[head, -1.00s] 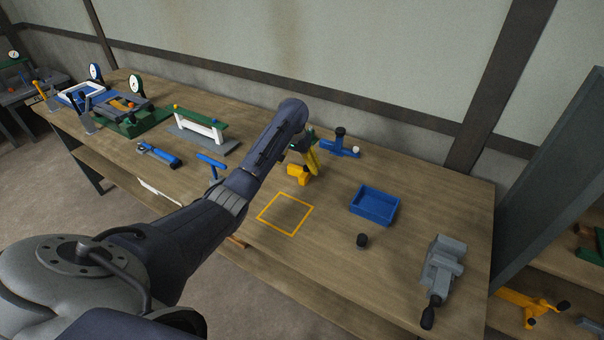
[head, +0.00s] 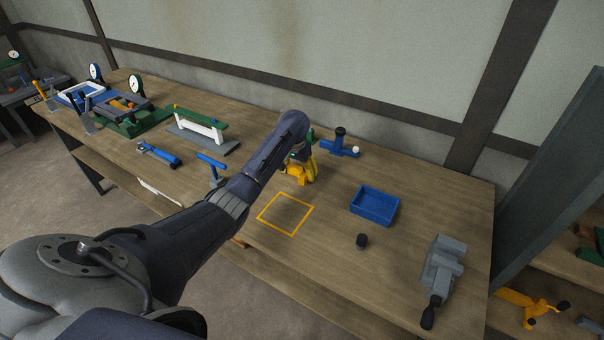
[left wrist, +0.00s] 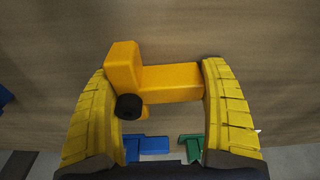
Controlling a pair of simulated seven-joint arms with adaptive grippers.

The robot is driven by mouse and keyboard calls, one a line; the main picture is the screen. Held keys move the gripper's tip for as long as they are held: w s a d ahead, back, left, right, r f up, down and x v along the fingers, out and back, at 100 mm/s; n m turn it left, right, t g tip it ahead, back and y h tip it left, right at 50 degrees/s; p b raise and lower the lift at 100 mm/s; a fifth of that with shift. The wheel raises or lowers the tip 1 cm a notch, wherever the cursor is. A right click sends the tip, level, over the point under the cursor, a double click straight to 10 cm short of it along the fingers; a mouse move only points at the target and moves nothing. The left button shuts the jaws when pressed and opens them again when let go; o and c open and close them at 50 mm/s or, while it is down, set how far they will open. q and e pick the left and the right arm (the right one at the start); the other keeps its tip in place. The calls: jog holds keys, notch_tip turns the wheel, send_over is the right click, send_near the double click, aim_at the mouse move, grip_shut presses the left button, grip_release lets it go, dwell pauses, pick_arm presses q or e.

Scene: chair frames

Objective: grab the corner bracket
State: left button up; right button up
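The corner bracket, an orange angled piece (head: 292,178) with a dark round knob, lies on the wooden table behind the yellow outlined square. My left gripper (head: 305,170) is down at the bracket, its yellow fingers around it. In the left wrist view the bracket (left wrist: 170,82) lies between the two fingers of the gripper (left wrist: 158,75), its block end near the left finger and its bar reaching the right finger. The fingers are wide apart; firm contact on both sides does not show. My right gripper is not in view.
A blue tray (head: 375,207) and a small dark cylinder (head: 361,241) stand to the right. A blue fixture (head: 341,146) stands close behind the gripper. A grey vise (head: 442,268) is at the right. The yellow outlined square (head: 285,214) is empty.

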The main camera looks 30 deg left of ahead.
pick_arm(q)
jog(key=c, duration=0.4)
jog(key=shift+c, duration=0.3)
jog(key=shift+r, duration=0.15)
